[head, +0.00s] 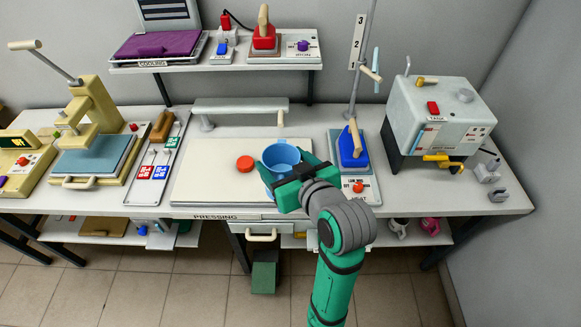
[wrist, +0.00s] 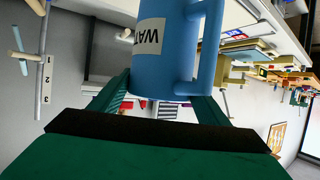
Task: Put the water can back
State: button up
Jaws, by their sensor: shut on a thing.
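The water can is a light blue cup-like can (head: 281,155) with a handle and a white label, open at the top. In the head view it is at the front right of the pressing board (head: 215,188). In the wrist view the can (wrist: 172,60) is between the two green fingers, with part of its label showing "WAT". My gripper (head: 287,174) is shut on the can; the fingers also show in the wrist view (wrist: 165,100). Whether the can touches the board is hard to tell.
A red round knob (head: 245,164) is on the board left of the can. A blue iron (head: 353,147) stands just right. A grey tank unit (head: 437,115) is farther right. The board's left part is clear.

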jog(key=w+d+f, duration=0.2)
jog(key=w+f, duration=1)
jog(key=w, duration=0.1)
jog(key=shift+w+f, duration=0.3)
jog(key=shift+f, duration=0.05)
jog(key=shift+f, duration=0.1)
jog(key=o, duration=1.1)
jog(key=shift+f, duration=0.1)
jog(key=shift+o, duration=0.2)
